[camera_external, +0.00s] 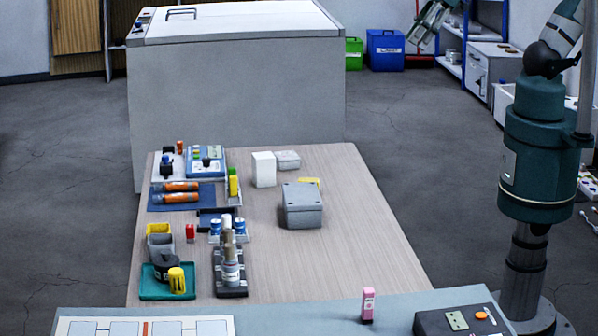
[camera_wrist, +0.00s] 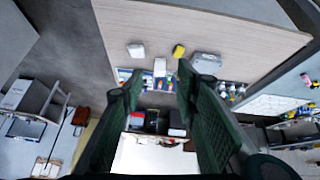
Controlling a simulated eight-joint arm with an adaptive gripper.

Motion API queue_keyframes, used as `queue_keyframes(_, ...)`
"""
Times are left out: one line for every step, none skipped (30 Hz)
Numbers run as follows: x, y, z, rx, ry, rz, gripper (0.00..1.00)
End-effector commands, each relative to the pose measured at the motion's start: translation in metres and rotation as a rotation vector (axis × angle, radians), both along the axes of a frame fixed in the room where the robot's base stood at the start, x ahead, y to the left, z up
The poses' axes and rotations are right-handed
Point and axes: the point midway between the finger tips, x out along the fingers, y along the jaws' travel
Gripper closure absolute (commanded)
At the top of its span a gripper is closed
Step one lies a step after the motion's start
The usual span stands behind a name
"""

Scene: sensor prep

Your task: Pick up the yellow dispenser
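A small yellow item, probably the yellow dispenser (camera_external: 311,182), lies on the wooden table mostly hidden behind a grey lidded box (camera_external: 302,206). My gripper (camera_external: 428,40) is partly in view at the top of the external view, high up and far from the table items. In the wrist view its two green fingers (camera_wrist: 157,85) are spread wide with nothing held between them.
A white block (camera_external: 263,170) and a small grey box (camera_external: 287,160) stand behind the grey box. The table's left side is crowded with bottles, trays and a yellow cup (camera_external: 177,281). The table's right side (camera_external: 365,245) is clear. A pink bottle (camera_external: 368,304) stands on the front bench.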

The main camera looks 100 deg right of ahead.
Motion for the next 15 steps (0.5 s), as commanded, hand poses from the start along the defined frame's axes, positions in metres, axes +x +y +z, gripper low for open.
queue_keyframes(0.009, 0.001, 0.004, -0.012, 0.008, 0.016, 0.70)
queue_keyframes(0.013, 0.001, 0.006, -0.021, 0.014, 0.026, 0.70)
queue_keyframes(0.019, 0.002, 0.009, -0.032, 0.022, 0.039, 0.70)
queue_keyframes(0.023, 0.002, 0.011, -0.039, 0.027, 0.049, 0.70)
queue_keyframes(0.028, 0.002, 0.013, -0.047, 0.032, 0.060, 0.70)
queue_keyframes(0.034, 0.003, 0.015, -0.057, 0.039, 0.073, 0.70)
queue_keyframes(0.039, 0.004, 0.017, -0.065, 0.045, 0.084, 0.70)
queue_keyframes(0.043, 0.004, 0.018, -0.073, 0.051, 0.095, 0.70)
queue_keyframes(0.049, 0.005, 0.020, -0.083, 0.058, 0.107, 0.70)
queue_keyframes(0.054, 0.005, 0.022, -0.092, 0.063, 0.118, 0.70)
queue_keyframes(0.059, 0.006, 0.023, -0.100, 0.069, 0.129, 0.70)
queue_keyframes(0.065, 0.006, 0.024, -0.110, 0.077, 0.142, 0.70)
queue_keyframes(0.070, 0.007, 0.025, -0.118, 0.083, 0.152, 0.70)
queue_keyframes(0.075, 0.007, 0.026, -0.126, 0.089, 0.163, 0.70)
queue_keyframes(0.082, 0.008, 0.028, -0.135, 0.095, 0.176, 0.70)
